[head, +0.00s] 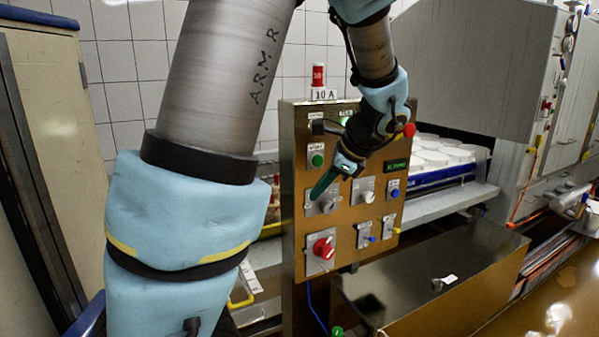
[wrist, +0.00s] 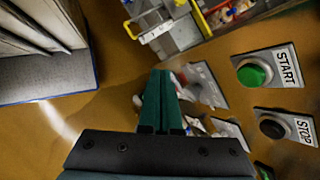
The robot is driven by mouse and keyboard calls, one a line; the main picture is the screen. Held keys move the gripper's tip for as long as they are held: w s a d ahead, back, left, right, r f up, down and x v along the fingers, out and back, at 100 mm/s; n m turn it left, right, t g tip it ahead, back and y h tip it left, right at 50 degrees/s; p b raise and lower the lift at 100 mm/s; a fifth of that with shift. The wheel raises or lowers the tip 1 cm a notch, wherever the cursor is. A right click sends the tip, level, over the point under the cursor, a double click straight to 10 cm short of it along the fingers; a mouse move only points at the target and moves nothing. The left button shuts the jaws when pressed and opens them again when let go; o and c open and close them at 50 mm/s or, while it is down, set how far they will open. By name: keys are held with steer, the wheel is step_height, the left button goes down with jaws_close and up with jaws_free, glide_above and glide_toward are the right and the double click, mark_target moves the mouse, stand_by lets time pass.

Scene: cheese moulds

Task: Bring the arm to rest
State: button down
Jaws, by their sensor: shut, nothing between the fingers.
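My gripper (head: 322,186) is shut and empty in front of the upright brass control panel (head: 293,240). In the head view its green fingers point down and left, close to a grey selector switch (head: 328,207). I cannot tell whether they touch it. In the wrist view the shut green fingers (wrist: 160,75) partly hide a grey switch and its plate. My arm reaches in from the top of the head view and hides part of the panel's upper middle.
A green START button (wrist: 253,74) and a black STOP button (wrist: 272,128) are close on the right in the wrist view. A red knob (head: 323,247) sits low on the panel. A brass box (head: 450,270) stands right of it. White moulds (head: 435,155) lie behind.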

steer(key=s+a+f+n+g+h, duration=0.3)
steer(key=s+a+f+n+h, duration=0.2)
steer(key=n, duration=1.4)
steer(key=shift+s+a+f+h, duration=0.4)
steer(key=shift+s+a+f, duration=1.45)
steer(key=shift+s+a, duration=1.4)
steer(key=shift+w+a, duration=0.45)
steer(key=shift+w, duration=0.1)
